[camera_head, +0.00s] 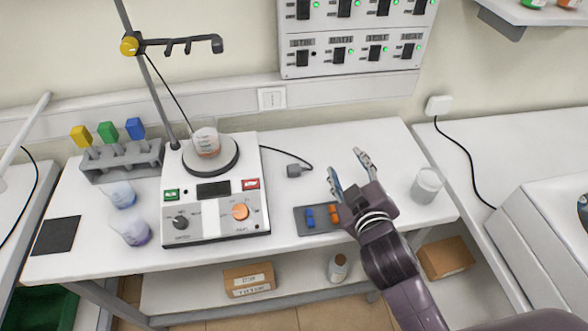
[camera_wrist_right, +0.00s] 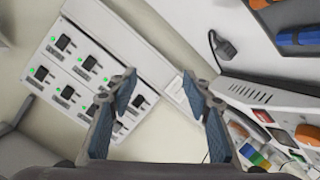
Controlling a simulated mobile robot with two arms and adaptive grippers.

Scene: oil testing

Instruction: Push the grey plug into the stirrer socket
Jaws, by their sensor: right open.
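The grey plug (camera_head: 294,170) lies on the white table at the end of a black cable from the stirrer (camera_head: 214,218). The plug also shows at the upper right of the right wrist view (camera_wrist_right: 222,47). A white socket (camera_head: 271,98) is on the wall strip behind the table; I cannot read a label on it. My right gripper (camera_head: 348,165) is open and empty, above the table to the right of the plug and apart from it. Its two fingers show in the right wrist view (camera_wrist_right: 158,80), with the wall behind them. My left gripper is not in view.
A beaker (camera_head: 207,142) sits on the stirrer plate. A grey tray (camera_head: 300,220) with blue and orange items lies near the right forearm. A white cup (camera_head: 427,185) stands to the right. A switch panel (camera_head: 350,66) hangs above. The table behind the plug is clear.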

